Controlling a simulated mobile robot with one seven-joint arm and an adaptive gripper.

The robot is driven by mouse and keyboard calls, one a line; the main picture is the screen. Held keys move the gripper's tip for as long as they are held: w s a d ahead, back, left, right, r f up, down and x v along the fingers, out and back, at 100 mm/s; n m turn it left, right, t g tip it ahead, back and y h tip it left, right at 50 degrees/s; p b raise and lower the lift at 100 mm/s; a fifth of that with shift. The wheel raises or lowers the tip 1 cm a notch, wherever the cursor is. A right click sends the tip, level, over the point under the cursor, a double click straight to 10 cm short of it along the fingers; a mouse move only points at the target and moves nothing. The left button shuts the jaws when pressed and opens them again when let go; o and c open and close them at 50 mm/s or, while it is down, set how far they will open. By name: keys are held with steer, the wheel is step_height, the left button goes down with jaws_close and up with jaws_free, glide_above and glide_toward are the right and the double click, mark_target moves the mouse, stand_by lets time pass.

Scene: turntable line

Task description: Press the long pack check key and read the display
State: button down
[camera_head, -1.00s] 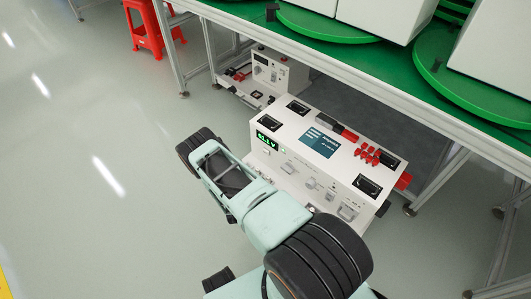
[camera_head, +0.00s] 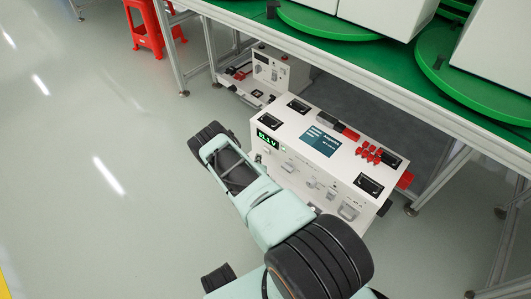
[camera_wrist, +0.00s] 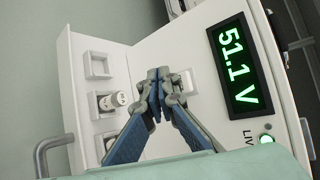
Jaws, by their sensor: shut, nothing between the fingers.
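The white test unit (camera_head: 330,118) stands under the green table, with a lit green display (camera_head: 268,139) on its front left. In the wrist view the display (camera_wrist: 238,66) reads 51.1 V, turned sideways. My gripper (camera_wrist: 162,77) is shut and empty, its tips just in front of the unit's face. A pale square key (camera_wrist: 187,82) shows partly behind the fingertips; I cannot tell whether they touch it. Another square key (camera_wrist: 99,65) lies further left. No key label for the long pack check is readable. In the head view my arm hides the gripper.
A green lamp (camera_wrist: 266,139) glows beside the letters LIV. A round switch (camera_wrist: 112,101) and a metal handle (camera_wrist: 52,150) are on the panel's left. A second unit (camera_head: 270,70) stands behind. The floor at left is clear; a red stool (camera_head: 147,28) is at the back.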

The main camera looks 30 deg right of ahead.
steer(key=shift+w+d, duration=0.25)
steer(key=shift+d, duration=0.45)
stand_by(1.0)
steer(key=shift+w+d, duration=0.15)
steer(key=shift+d, duration=0.25)
steer(key=shift+w+d+b, duration=0.2)
steer(key=shift+d+b, duration=0.25)
stand_by(0.8)
steer(key=shift+s+a, duration=0.4)
steer(key=shift+a, duration=0.4)
steer(key=shift+a, duration=0.1)
steer(key=shift+s+a+p, duration=0.2)
steer(key=shift+s+a, duration=0.1)
steer(key=shift+a, duration=0.45)
steer(key=shift+s+a+p, duration=0.2)
steer(key=shift+s+a, duration=0.05)
steer(key=shift+a, duration=0.55)
steer(key=shift+s+a+p, duration=0.2)
steer(key=shift+s+a, duration=0.1)
steer(key=shift+a, duration=0.45)
